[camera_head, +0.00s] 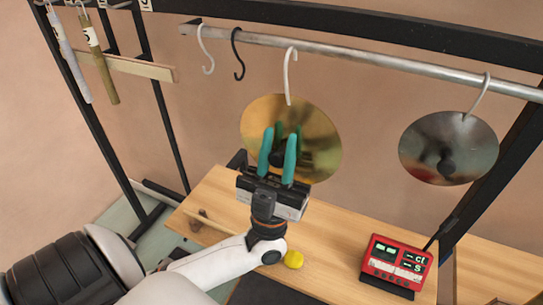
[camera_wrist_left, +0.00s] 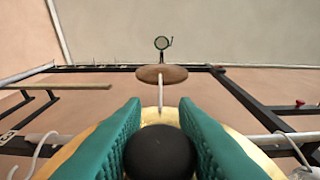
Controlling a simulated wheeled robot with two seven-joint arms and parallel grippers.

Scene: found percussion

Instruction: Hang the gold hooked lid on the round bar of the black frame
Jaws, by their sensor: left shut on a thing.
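The gold hooked lid (camera_head: 318,135) is held up in front of the frame, its face toward the head camera. My left gripper (camera_head: 279,144) is shut on the lid's dark knob; the round black knob (camera_wrist_left: 160,153) sits between the green fingers in the left wrist view. The lid's white hook (camera_head: 288,85) rises from its top edge, and its curved top overlaps the round bar (camera_head: 385,67) in the head view. I cannot tell whether the hook rests over the bar or is in front of it. The black frame (camera_head: 350,23) carries the bar. My right gripper is not in view.
A silver lid (camera_head: 432,145) hangs from the bar at right. Empty white (camera_head: 207,55) and black (camera_head: 237,58) hooks hang at left. Below are a wooden table (camera_head: 335,215), a red device (camera_head: 397,264) and a yellow object (camera_head: 294,260). Tubes (camera_head: 104,70) hang far left.

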